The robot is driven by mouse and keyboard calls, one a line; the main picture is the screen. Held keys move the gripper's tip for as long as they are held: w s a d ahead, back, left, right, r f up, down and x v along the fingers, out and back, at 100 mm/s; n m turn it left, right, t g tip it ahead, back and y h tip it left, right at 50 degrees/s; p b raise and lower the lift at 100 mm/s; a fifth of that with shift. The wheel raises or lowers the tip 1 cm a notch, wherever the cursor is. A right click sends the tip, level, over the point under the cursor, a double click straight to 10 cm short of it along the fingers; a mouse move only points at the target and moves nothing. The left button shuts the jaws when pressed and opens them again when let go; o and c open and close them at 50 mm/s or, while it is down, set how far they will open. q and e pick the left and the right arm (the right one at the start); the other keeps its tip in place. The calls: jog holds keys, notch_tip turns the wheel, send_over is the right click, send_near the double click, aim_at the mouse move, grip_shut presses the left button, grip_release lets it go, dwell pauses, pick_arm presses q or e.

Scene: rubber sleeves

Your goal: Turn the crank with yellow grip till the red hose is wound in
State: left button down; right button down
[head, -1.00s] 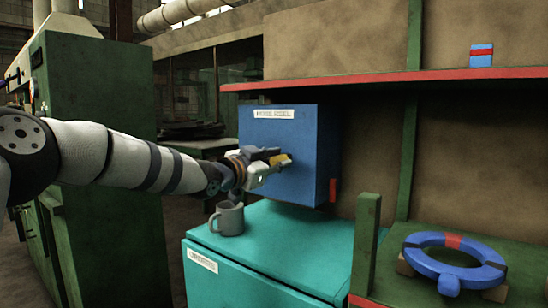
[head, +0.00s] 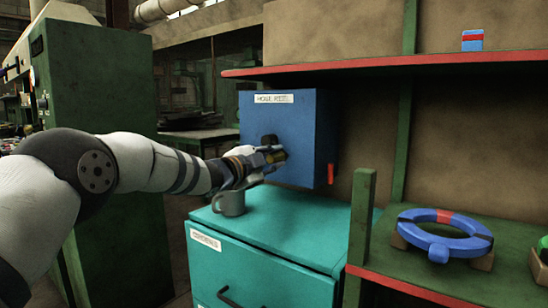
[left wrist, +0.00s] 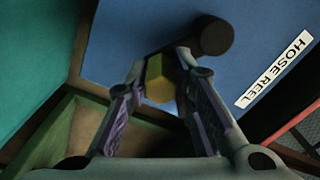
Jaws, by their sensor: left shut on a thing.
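The crank's dark hub (head: 269,140) shows on the front face, and in the left wrist view as a dark round knob (left wrist: 211,36). The yellow grip (head: 275,157) is just below the hub. My left gripper (head: 274,154) is shut on this grip, which also shows between the fingers in the left wrist view (left wrist: 158,82). A short red hose end (head: 330,174) hangs at the box's lower right side. My right gripper is not in view.
A green post (head: 362,225) and a bench with a blue ring (head: 420,238) are at right. A red-edged shelf (head: 400,71) runs above.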

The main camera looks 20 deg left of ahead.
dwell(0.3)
pick_arm(q)
jog(key=c, duration=1.4)
grip_release()
jog(key=shift+o, duration=0.2)
jog(key=v, duration=1.2)
